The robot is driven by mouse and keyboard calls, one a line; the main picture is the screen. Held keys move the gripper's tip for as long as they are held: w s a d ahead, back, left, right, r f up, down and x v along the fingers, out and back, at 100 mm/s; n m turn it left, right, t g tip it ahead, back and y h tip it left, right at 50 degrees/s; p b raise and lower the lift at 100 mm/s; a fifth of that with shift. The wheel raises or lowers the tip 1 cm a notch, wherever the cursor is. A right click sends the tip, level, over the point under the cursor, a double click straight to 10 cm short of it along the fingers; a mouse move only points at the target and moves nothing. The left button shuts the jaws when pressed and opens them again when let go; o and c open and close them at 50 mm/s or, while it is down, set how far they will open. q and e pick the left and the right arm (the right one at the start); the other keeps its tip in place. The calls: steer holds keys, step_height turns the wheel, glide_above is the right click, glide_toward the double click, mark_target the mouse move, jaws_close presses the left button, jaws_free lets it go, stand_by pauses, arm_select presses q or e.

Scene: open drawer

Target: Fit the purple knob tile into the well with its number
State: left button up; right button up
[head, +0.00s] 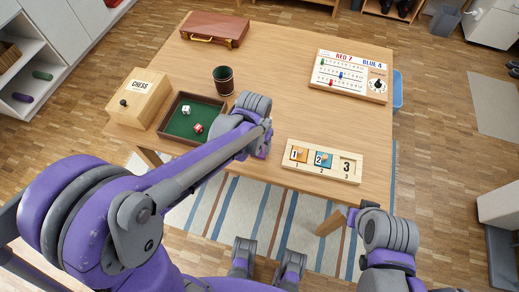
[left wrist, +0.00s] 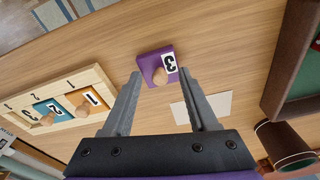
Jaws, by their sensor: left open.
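The purple tile (left wrist: 148,62) bears a 3 on a white patch and has a round wooden knob (left wrist: 158,77). It lies on the table in the left wrist view; my arm hides it in the head view. My left gripper (left wrist: 161,74) is open and empty, its fingertips to either side of the tile in the picture. I cannot tell how high it is above the tile. The wooden board (head: 290,172) holds an orange tile 1 (head: 299,154) and a blue tile 2 (head: 323,160). Its well 3 (head: 346,167) is empty. My right gripper is not in view.
A dark tray (head: 178,135) with green lining and two dice, a chess box (head: 140,97) and a dice cup (head: 223,80) stand left of my left arm. A scoreboard (head: 348,77) and a brown case (head: 215,29) stand farther back. The table's middle is clear.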

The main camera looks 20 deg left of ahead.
arm_select(q)
jaws_close()
stand_by(0.3)
